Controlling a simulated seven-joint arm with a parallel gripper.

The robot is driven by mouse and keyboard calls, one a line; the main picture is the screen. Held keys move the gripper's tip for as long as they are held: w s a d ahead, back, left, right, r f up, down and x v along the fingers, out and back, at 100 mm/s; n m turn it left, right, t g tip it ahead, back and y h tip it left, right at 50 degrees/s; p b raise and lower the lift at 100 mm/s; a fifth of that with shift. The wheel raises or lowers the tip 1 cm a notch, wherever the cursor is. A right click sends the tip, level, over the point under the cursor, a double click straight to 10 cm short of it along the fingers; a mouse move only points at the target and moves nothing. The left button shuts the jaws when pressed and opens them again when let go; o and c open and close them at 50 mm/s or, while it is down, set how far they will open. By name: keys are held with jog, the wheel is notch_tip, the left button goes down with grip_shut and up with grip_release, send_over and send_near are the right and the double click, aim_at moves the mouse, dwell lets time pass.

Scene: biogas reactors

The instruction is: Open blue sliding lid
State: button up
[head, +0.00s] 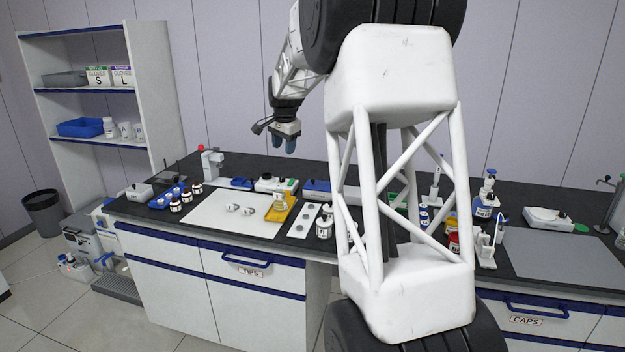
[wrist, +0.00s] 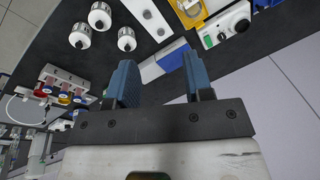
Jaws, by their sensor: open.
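A long, low box with a blue lid (head: 317,185) lies near the back of the dark bench, partly hidden by my arm in the head view. In the wrist view a blue panel (wrist: 172,55) beside a white strip shows between the fingers, and it looks like the same box. I cannot tell how far the lid is slid. My gripper (head: 284,146) hangs above the back of the bench, fingers down and apart from the box. In the wrist view my gripper (wrist: 160,72) is open, with nothing between its fingers.
A white device (head: 276,184) and a yellow tray (head: 282,207) stand left of the box. A white strip with round wells (head: 304,221) and several bottles are in front. A white mat (head: 225,222) lies further left. A blue bottle rack (head: 168,197) is at the left end.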

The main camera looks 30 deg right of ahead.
jog(key=w+d+f+m, duration=0.3)
jog(key=w+d+f, duration=0.5)
jog(key=w+d, duration=0.35)
jog(key=m, duration=0.4)
send_near(321, 183)
jog(key=w+a+r, duration=0.1)
jog(key=a, duration=0.3)
jog(key=shift+w+d+r, duration=0.15)
jog(key=shift+x, duration=3.9)
jog(key=shift+c, duration=0.3)
grip_shut()
